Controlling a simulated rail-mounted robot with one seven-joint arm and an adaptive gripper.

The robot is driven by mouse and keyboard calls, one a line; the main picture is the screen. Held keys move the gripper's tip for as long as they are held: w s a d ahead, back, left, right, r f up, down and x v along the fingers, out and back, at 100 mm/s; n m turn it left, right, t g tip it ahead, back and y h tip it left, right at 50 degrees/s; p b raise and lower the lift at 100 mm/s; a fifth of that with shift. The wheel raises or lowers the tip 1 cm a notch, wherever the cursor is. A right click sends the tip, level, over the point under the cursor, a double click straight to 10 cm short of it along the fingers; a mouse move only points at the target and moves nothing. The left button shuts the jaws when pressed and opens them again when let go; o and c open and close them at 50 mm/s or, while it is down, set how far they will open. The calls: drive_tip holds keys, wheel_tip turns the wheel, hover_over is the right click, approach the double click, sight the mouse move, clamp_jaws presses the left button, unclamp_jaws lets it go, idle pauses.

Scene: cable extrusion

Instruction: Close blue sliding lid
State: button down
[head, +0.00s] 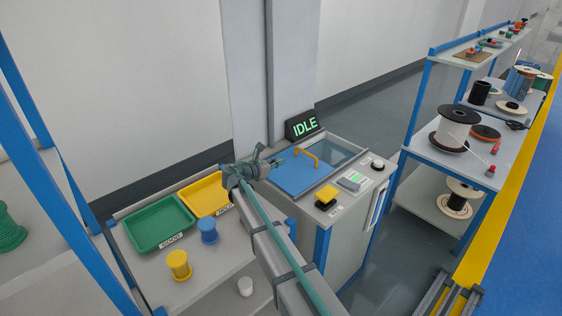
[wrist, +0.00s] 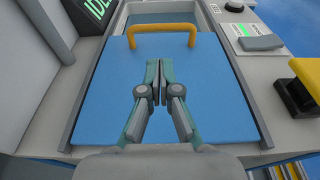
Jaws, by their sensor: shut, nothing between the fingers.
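The blue sliding lid (head: 297,174) lies on top of the grey machine cabinet, with a yellow handle (head: 303,147) along its right edge in the head view. In the wrist view the lid (wrist: 101,92) fills the middle, and its handle (wrist: 161,29) stands at the far edge. Beyond the handle part of the opening (wrist: 160,13) is uncovered. My gripper (wrist: 158,66) is shut and empty, pointing toward the handle over the lid. Its fingertips are short of the handle. In the head view my gripper (head: 278,163) is over the lid's left part.
An IDLE display (head: 302,125) stands behind the lid. A yellow button (head: 327,196) and a grey panel (head: 354,181) are on the cabinet's front right. Green (head: 159,226) and yellow (head: 204,194) trays, with spools, sit on the left bench. A shelf (head: 458,147) stands at right.

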sight(305, 153)
drive_tip(key=p+x, duration=0.2)
drive_tip(key=x, duration=1)
drive_tip(key=shift+w+d+f+p, duration=0.1)
drive_tip(key=shift+d+p, duration=0.15)
drive_tip(key=shift+p, duration=0.15)
